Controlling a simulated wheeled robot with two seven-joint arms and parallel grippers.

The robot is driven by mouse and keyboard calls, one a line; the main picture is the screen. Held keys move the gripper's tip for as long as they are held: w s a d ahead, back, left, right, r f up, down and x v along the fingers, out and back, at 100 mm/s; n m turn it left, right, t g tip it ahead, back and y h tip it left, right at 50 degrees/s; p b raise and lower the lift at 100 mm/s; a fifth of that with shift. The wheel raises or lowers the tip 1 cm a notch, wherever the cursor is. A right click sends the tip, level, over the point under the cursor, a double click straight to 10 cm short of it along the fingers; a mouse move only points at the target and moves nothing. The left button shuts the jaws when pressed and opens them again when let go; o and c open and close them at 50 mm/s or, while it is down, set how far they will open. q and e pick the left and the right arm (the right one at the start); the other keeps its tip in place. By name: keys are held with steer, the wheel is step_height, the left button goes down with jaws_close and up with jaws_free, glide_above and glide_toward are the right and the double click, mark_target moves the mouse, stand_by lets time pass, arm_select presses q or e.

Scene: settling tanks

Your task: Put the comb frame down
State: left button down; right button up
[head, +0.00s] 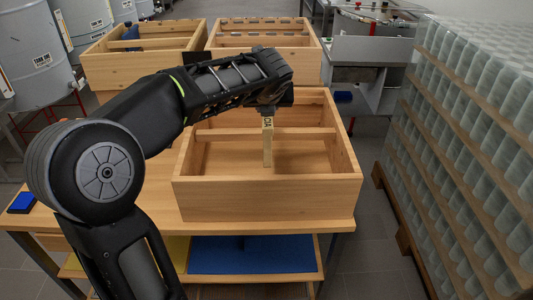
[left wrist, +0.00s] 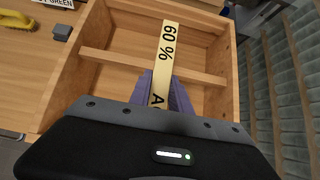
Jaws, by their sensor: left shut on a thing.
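My left gripper (head: 268,108) is shut on the comb frame (head: 267,145), a narrow pale wooden piece seen nearly edge-on in the head view. In the left wrist view my purple fingers hold the comb frame (left wrist: 164,58), and its top strip reads "60 %". The frame is over the near open wooden box (head: 270,198), which has a crossbar (head: 222,134). The box also shows in the left wrist view (left wrist: 72,92). I cannot tell whether the frame touches the box. My right gripper is not in view.
Two more wooden boxes stand behind, one at left (head: 120,72) and one at centre (head: 265,63). Stacked jars (head: 480,120) fill the right side. A blue pad (head: 22,202) lies at the table's left edge. Steel tanks (head: 30,50) stand at back left.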

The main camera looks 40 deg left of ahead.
arm_select(q)
step_height(320, 180, down, 9)
steer(key=shift+r+b, duration=0.2)
steer(key=shift+b, duration=0.4)
steer(key=shift+f+b, duration=0.6)
steer(key=shift+f, duration=1.65)
steer(key=shift+f+b, duration=0.4)
steer(key=shift+f, duration=0.1)
steer(key=c, duration=1.6)
jaws_free()
steer(key=shift+f, duration=0.1)
steer(key=shift+c, duration=0.2)
steer(key=o, duration=0.4)
steer(key=shift+o, duration=0.2)
